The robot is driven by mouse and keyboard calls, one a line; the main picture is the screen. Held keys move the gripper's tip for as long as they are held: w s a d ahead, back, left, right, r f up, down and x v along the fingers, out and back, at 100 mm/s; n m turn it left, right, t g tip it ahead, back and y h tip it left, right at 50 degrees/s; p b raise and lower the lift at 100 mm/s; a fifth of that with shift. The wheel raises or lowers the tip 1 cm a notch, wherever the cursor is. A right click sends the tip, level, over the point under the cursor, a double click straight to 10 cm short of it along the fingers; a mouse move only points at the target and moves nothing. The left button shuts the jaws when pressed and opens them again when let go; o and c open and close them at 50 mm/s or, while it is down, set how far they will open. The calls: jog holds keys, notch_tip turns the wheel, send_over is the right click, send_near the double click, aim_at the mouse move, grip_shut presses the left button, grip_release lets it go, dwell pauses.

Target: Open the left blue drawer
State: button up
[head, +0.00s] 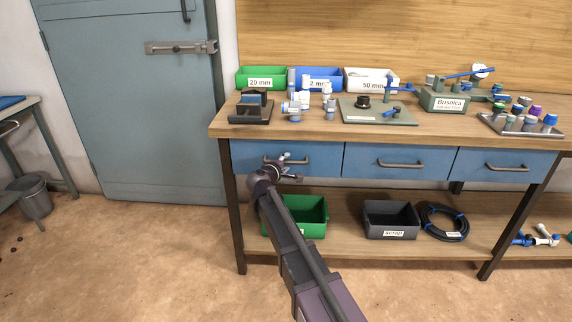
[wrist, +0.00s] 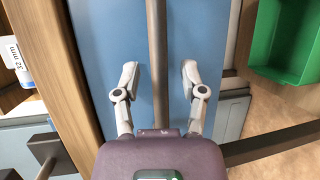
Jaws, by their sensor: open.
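The left blue drawer (head: 322,166) is closed, its front flush under the worktop. Its dark bar handle (head: 304,161) is partly hidden behind my gripper (head: 287,162). In the wrist view the blue drawer front (wrist: 97,40) fills the middle and the handle (wrist: 157,45) runs up and down the picture. My gripper (wrist: 160,72) is open, with one pale finger on each side of the handle in the picture. Both fingers look apart from the bar. I cannot tell how far the fingertips are from the drawer front.
The worktop (head: 330,133) above holds bins, fittings and a dark block fixture (head: 251,108). Two more blue drawers (head: 398,165) sit to the right. On the lower shelf are a green bin (head: 312,216), a scrap bin (head: 391,219) and a coiled black hose (head: 443,222). Floor in front is clear.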

grip_shut()
jog(key=shift+s, duration=0.1)
dwell(0.4)
